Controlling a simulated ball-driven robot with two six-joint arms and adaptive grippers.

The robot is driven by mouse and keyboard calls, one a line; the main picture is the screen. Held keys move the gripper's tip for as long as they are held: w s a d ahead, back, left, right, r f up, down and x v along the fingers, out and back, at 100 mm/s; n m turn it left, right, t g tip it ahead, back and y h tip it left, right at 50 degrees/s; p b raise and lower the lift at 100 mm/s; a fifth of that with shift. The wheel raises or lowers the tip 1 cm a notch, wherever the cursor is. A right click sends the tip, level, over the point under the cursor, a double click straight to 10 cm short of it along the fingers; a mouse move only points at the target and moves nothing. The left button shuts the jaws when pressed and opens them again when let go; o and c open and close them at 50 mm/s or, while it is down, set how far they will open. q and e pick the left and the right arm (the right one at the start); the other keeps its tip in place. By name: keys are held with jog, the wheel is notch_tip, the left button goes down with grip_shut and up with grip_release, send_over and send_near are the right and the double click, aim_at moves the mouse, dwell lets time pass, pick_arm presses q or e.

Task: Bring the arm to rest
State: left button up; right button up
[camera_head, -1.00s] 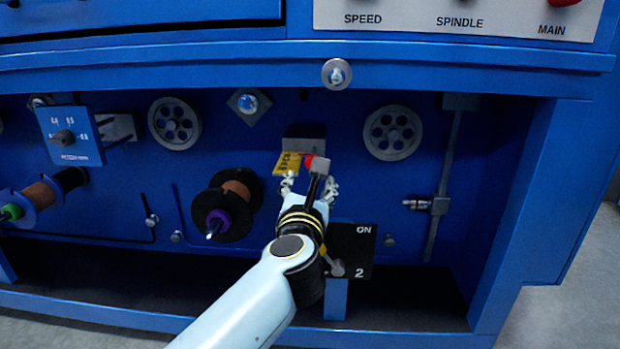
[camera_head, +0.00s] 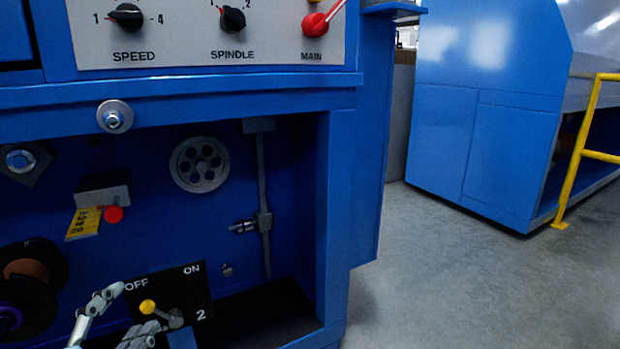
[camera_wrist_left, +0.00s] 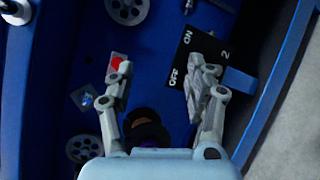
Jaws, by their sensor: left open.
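My left gripper (camera_head: 122,316) shows at the bottom left of the head view, low in front of the machine's open bay. In the left wrist view my left gripper (camera_wrist_left: 158,68) has its two fingers spread with nothing between them. The black OFF/ON switch plate (camera_head: 190,285), marked 2, is just behind and right of the gripper in the head view. Its yellow-tipped lever (camera_head: 150,307) points to the OFF side. The rest of my left arm is out of the head view. My right gripper is in neither view.
A red knob (camera_head: 113,214) beside a yellow scale (camera_head: 83,223), a spoked pulley (camera_head: 199,165) and a spool (camera_head: 28,275) sit in the bay. The control panel (camera_head: 200,50) is above. Open grey floor (camera_head: 450,260) lies right, before another blue machine (camera_head: 485,120).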

pick_arm(q)
jog(key=s+d+f+m+g+h, duration=0.5)
jog(key=s+f+m+g, duration=0.5)
jog(key=m, duration=0.5)
jog(key=s+a+f+m+g+y+p, duration=0.35)
jog(key=s+f+p, duration=0.25)
jog(key=s, duration=0.3)
jog(key=s+a+f+m+g+y+p, duration=0.2)
jog(key=s+a+f+m+p, duration=0.4)
jog(key=s, duration=0.3)
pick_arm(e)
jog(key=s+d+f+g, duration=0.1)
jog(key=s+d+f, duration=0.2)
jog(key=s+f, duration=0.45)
pick_arm(q)
jog(key=s+f+n+g+p, duration=0.1)
jog(key=s+f+p, duration=0.1)
jog(key=s+p, duration=0.8)
jog(key=s, duration=0.6)
jog(key=shift+a+f, duration=0.2)
jog(key=shift+a, duration=0.05)
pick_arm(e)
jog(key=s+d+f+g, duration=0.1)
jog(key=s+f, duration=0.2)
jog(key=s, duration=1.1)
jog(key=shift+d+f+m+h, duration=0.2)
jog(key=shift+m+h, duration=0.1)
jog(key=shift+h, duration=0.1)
